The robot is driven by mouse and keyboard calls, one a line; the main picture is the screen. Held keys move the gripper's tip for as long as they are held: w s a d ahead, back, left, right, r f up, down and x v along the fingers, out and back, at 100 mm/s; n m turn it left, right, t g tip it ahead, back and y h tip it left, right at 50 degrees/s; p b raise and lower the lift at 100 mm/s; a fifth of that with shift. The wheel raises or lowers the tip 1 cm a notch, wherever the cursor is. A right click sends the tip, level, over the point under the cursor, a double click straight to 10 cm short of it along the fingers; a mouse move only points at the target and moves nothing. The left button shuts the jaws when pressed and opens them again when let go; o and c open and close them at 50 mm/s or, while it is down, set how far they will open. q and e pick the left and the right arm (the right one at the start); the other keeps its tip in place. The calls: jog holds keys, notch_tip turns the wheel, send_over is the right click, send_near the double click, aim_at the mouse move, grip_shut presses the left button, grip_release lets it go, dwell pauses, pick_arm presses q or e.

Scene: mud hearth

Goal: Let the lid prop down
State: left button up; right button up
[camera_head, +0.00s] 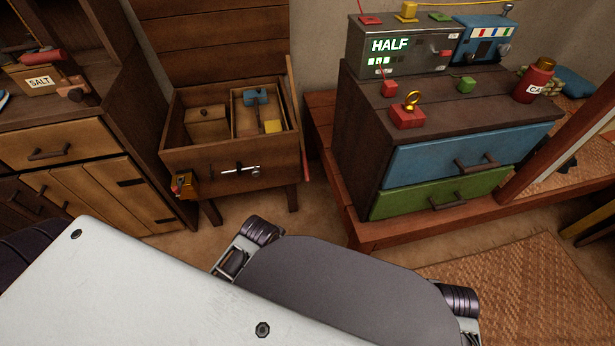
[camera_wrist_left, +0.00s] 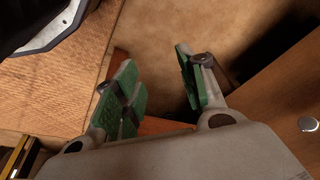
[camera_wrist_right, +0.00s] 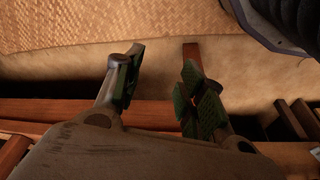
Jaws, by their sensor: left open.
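A wooden chest (camera_head: 232,153) on legs stands at the back left of centre in the head view, its lid (camera_head: 225,48) raised behind it. A thin wooden stick (camera_head: 299,118), which looks like the lid prop, stands upright along the chest's right side; whether its top touches the lid I cannot tell. My left gripper (camera_wrist_left: 155,62) is open and empty above the floor in the left wrist view. My right gripper (camera_wrist_right: 162,60) is open and empty in the right wrist view. Neither gripper shows in the head view, and neither wrist view shows the prop.
Inside the chest are a small box (camera_head: 206,124) and a tray with a blue item (camera_head: 256,97). A latch sits on its front. A cabinet with a SALT box (camera_head: 40,82) stands left. A dresser (camera_head: 440,160) with a HALF display unit (camera_head: 400,48) stands right on a raised platform.

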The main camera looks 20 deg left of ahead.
pick_arm(q)
jog(key=w+d+f+n+t+y+b, duration=0.1)
jog(key=w+f+n+y+b, duration=0.2)
jog(key=w, duration=0.5)
jog(key=w+d+f+n+t+y+b, duration=0.1)
jog(key=w+d+f+n+y+b, duration=0.15)
jog(key=w+f+b, duration=0.4)
jog(key=w+a+r+n+t+y+p, duration=0.1)
jog(key=w+r+t+y, duration=0.1)
jog(key=w, duration=0.7)
jog(key=w+a+r+n+t+y+p, duration=0.1)
jog(key=w+r, duration=0.3)
jog(key=w, duration=0.5)
jog(key=shift+a+n+t+y, duration=0.55)
jog(key=shift+a+n+t, duration=0.15)
jog(key=shift+n+t, duration=0.1)
pick_arm(e)
jog(key=s+a+f+t+y, duration=0.1)
jog(key=a+f+t+y, duration=0.1)
jog(key=a+f, duration=0.4)
jog(key=a+y, duration=0.1)
jog(key=a, duration=0.1)
jog(key=shift+s+a+t+y, duration=0.3)
jog(key=shift+a+t+y, duration=0.1)
pick_arm(q)
jog(key=shift+w, duration=0.1)
pick_arm(e)
jog(key=shift+w, duration=0.1)
